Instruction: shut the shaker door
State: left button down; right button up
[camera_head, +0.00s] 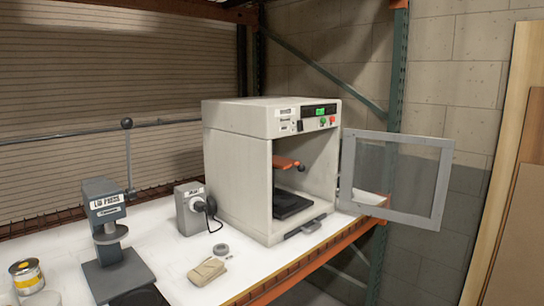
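The shaker (236,172) is a pale box-shaped machine on the white bench, with a lit green display and buttons at its top front. Its door (440,185), a grey frame around a clear pane, stands wide open, swung out to the right past the bench edge. The open chamber shows a dark base plate (290,204) and an orange clamp part (286,162) above it. I see no can in the chamber. Neither of my grippers is in view.
A lid press (104,208) stands at the left, with a can (27,276) beside it. A grey box with a plug (191,208) and a folded tan cloth (207,271) lie left of the shaker. A rack post (392,120) and leaning boards (520,180) stand at the right.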

aim_at(433, 223)
jog(key=i+j, duration=0.1)
jog(key=i, duration=0.85)
